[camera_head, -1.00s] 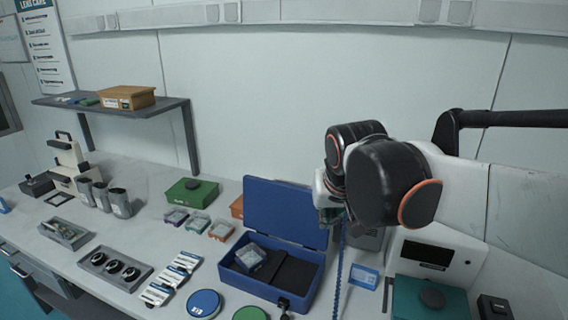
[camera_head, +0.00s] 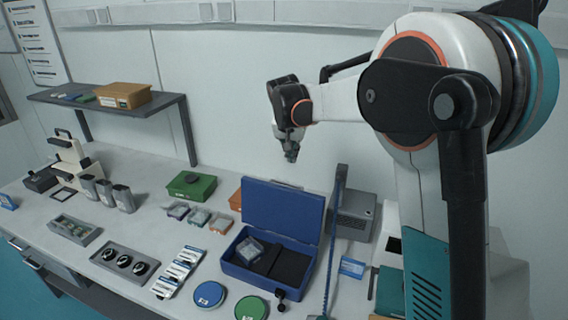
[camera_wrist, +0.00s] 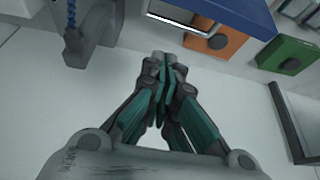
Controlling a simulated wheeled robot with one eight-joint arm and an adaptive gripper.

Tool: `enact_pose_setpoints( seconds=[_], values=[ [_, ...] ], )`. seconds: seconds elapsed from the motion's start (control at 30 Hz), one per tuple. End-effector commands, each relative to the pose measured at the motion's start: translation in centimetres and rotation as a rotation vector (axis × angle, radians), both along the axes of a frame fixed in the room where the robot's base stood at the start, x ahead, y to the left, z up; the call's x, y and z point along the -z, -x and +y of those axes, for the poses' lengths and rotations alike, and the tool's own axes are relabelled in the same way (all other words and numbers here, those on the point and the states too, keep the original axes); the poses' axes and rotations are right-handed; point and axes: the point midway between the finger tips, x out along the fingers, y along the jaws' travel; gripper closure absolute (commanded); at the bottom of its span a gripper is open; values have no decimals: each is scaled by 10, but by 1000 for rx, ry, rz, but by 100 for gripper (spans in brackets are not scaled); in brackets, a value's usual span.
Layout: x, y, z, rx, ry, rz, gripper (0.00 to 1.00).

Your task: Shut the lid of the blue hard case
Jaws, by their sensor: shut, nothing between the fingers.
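The blue hard case (camera_head: 230,270) sits on the table with its lid (camera_head: 284,209) standing open, tilted back towards the wall. A small clear-lidded box (camera_head: 250,250) lies in the left part of its dark-lined inside. My gripper (camera_head: 291,157) is above and behind the lid, pointing down, apart from it. In the wrist view my gripper (camera_wrist: 166,62) has its teal-padded fingers together and empty. The blue lid's edge (camera_wrist: 250,14) shows at the top of the wrist view.
A blue cord on a stand (camera_head: 337,205) and a grey box (camera_head: 355,215) stand right of the case. An orange box (camera_head: 236,200) and a green box (camera_head: 192,187) are to the left. Blue (camera_head: 209,294) and green (camera_head: 251,308) discs lie in front. The wall is close behind.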

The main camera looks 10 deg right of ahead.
Motion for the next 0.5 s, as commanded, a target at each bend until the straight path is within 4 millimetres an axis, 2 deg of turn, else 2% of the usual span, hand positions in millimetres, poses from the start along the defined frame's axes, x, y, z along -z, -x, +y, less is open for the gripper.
enact_pose_setpoints(
  seconds=[0.03,0.2,0.3,0.5],
  values=[
    [-2,-13,0,15,0,4,100],
    [11,-42,0,69,3,14,100],
    [17,-52,-1,89,4,17,100],
    [26,-60,-2,105,5,20,100]
  ],
)
